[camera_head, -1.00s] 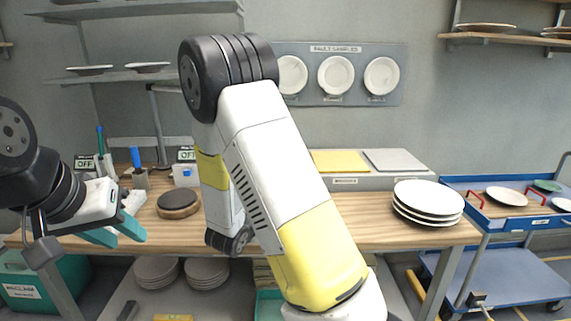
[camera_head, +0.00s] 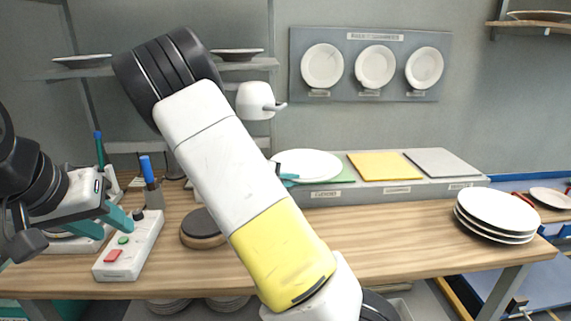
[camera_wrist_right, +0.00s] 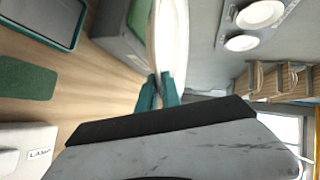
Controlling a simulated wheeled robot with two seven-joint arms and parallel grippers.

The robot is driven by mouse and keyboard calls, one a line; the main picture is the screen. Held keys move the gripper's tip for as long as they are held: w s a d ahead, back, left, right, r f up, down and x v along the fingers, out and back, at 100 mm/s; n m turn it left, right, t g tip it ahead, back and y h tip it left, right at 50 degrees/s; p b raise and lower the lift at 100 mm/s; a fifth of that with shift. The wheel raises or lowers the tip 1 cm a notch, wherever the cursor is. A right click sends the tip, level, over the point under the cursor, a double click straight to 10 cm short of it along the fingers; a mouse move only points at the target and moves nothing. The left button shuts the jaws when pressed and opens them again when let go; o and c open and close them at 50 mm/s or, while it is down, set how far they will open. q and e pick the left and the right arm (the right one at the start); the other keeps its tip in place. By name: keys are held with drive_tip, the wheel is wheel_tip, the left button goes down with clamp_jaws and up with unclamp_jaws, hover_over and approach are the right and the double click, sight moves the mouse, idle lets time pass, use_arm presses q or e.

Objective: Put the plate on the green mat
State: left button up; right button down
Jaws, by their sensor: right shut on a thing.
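In the head view a white plate (camera_head: 308,163) is held over the green mat (camera_head: 342,174), which lies at the left end of a grey raised ledge and is partly covered by the plate. I cannot tell whether plate and mat touch. My right gripper (camera_head: 289,179) is shut on the plate's left edge, mostly hidden behind my arm. In the right wrist view the plate (camera_wrist_right: 170,45) appears nearly edge-on between the teal fingers (camera_wrist_right: 158,92). My left gripper (camera_head: 118,214) has its teal fingers apart, empty, at the left above the table.
A yellow mat (camera_head: 385,166) and a grey mat (camera_head: 440,163) lie on the ledge to the right. A stack of white plates (camera_head: 496,210) stands at the table's right end. A button box (camera_head: 130,245) and a dark round disc (camera_head: 203,229) are on the left. The table's front middle is clear.

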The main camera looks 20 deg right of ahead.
sight(308, 162)
drive_tip(key=w+d, duration=0.3)
drive_tip(key=w, duration=0.1)
drive_tip(key=w+d, duration=0.4)
drive_tip(key=w+d+f, duration=0.1)
drive_tip(key=w+d, duration=0.2)
drive_tip(key=d, duration=0.1)
drive_tip(key=shift+w, duration=0.4)
drive_tip(key=shift+f, duration=1.8)
drive_tip(key=shift+f, duration=0.1)
drive_tip(key=c, duration=1.9)
unclamp_jaws()
drive_tip(key=shift+f, duration=0.1)
drive_tip(key=shift+o, duration=0.5)
